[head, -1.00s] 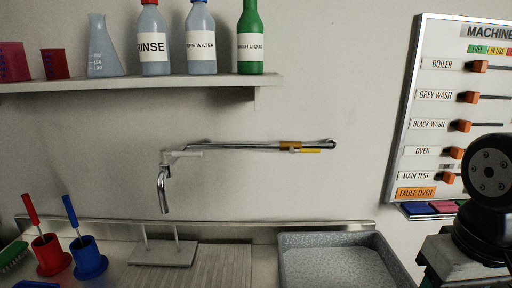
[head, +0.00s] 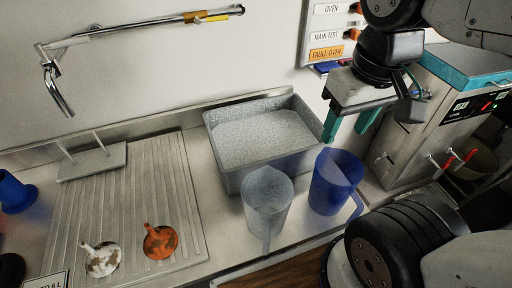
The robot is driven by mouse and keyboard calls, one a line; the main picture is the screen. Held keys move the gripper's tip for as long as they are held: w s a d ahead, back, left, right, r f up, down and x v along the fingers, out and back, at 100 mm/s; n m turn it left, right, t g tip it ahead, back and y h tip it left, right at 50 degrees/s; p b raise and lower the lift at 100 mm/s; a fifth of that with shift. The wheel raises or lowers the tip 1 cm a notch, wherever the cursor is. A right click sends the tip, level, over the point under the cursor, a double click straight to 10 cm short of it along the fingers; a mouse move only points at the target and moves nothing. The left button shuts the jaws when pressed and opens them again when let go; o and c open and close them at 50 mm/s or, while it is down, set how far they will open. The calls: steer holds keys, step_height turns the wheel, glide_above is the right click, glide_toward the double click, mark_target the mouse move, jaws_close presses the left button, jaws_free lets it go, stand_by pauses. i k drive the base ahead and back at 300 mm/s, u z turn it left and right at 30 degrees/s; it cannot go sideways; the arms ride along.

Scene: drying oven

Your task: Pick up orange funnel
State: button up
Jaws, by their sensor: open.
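The orange funnel (head: 161,242) lies on the ribbed drainboard at the lower left in the head view, its spout pointing up and left. It has dark stains. A white, brown-stained funnel (head: 102,259) lies just to its left. My gripper (head: 350,128) is at the upper right, with its two teal fingers apart and nothing between them. It is above the counter by the right end of the grey basin, well to the right of the orange funnel and apart from it.
A clear jug (head: 267,203) and a blue jug (head: 334,182) stand between my gripper and the funnels. A grey basin (head: 288,163) is behind them. An oven-like machine (head: 437,125) is at the right. A tap (head: 58,92) overhangs the left.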

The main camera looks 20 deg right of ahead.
mark_target(160, 242)
steer(key=z, duration=0.05)
steer(key=k, duration=0.5)
steer(key=z, duration=2.2)
steer(key=k, duration=1.9)
steer(key=u, duration=2.75)
steer(key=i, duration=0.5)
steer(key=z, duration=0.05)
